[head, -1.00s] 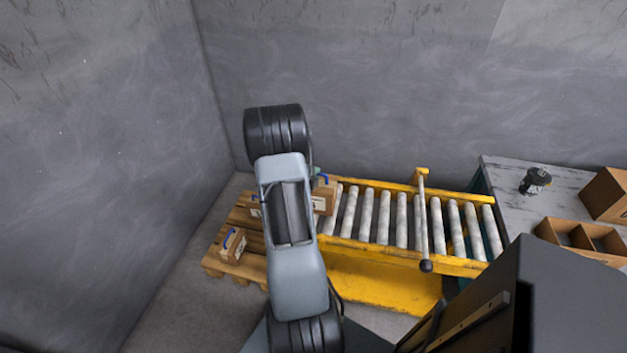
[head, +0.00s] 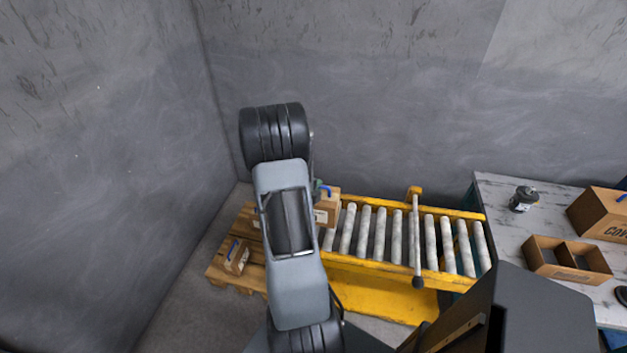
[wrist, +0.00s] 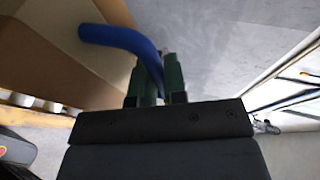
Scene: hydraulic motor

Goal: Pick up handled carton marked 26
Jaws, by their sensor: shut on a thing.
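A brown carton with a blue handle (head: 328,208) shows just right of my arm in the head view, by the left end of the roller conveyor. My gripper (head: 317,187) is at its top, mostly hidden by the arm. In the wrist view, the green fingers of my gripper (wrist: 154,85) are shut on the blue handle (wrist: 122,38). The carton's brown side (wrist: 45,60) fills the upper left there. Its label is too small to read, and whether its base touches anything is unclear.
Another blue-handled carton (head: 236,256) sits on the wooden pallet (head: 222,273) at left. The yellow roller conveyor (head: 385,268) has a lever (head: 417,245) across it. A table (head: 490,190) at right holds a divided box (head: 568,276) and a larger carton (head: 598,212). Walls stand behind and left.

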